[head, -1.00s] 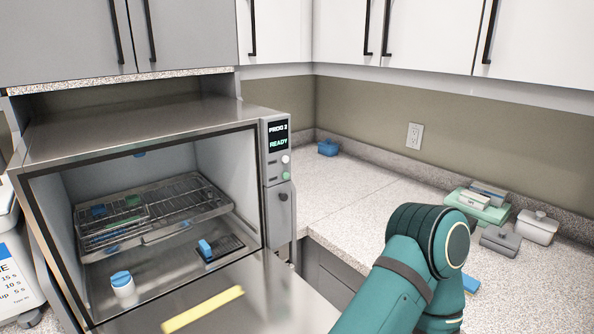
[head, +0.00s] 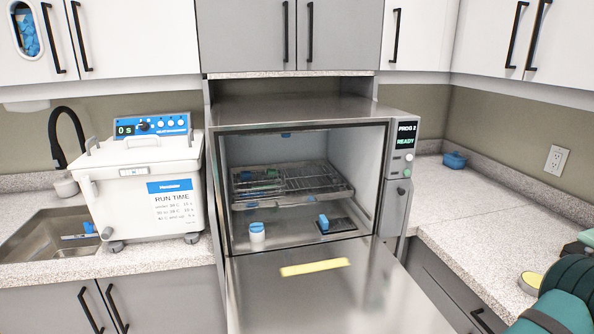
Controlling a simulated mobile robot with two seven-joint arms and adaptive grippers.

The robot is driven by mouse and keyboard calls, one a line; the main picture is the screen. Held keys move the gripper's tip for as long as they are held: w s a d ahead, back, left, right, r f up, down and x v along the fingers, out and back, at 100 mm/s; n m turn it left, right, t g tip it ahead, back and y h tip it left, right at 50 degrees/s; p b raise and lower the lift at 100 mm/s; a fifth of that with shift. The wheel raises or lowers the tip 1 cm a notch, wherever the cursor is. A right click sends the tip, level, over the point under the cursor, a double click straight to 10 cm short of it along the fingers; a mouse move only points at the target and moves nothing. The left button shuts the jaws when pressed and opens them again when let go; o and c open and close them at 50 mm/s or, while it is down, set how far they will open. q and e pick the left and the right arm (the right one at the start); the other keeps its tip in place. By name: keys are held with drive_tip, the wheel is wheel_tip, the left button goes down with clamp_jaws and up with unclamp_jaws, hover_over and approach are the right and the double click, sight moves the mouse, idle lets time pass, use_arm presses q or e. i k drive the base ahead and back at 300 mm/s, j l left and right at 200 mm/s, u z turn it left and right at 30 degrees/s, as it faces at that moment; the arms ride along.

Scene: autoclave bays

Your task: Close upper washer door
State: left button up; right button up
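The steel washer (head: 290,112) stands in the middle of the head view with its front open. Its door (head: 320,300) is folded down and hangs forward below the opening, with a yellow strip (head: 315,267) across it. The lower part of the door runs out of the frame. Inside are a wire rack (head: 300,182) with small blue items, a white jar with a blue lid (head: 257,234) and a blue item on a dark mat (head: 338,226). A teal link of my arm shows at the lower right edge. Neither gripper is in view.
A white bath unit (head: 150,190) stands on the counter to the left, beside a sink (head: 50,225). The right counter (head: 490,220) is largely bare, with a blue container (head: 454,160) at the back. A yellow round item (head: 530,282) lies near my arm. Cabinets hang above.

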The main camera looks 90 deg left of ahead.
sight(355, 286)
drive_tip(key=l+u, duration=0.15)
drive_tip(key=l, duration=0.25)
drive_tip(key=k+l+u, duration=0.15)
drive_tip(key=l, duration=0.25)
drive_tip(key=u, duration=2.65)
drive_tip(key=i+u, duration=0.35)
drive_tip(key=i, duration=0.3)
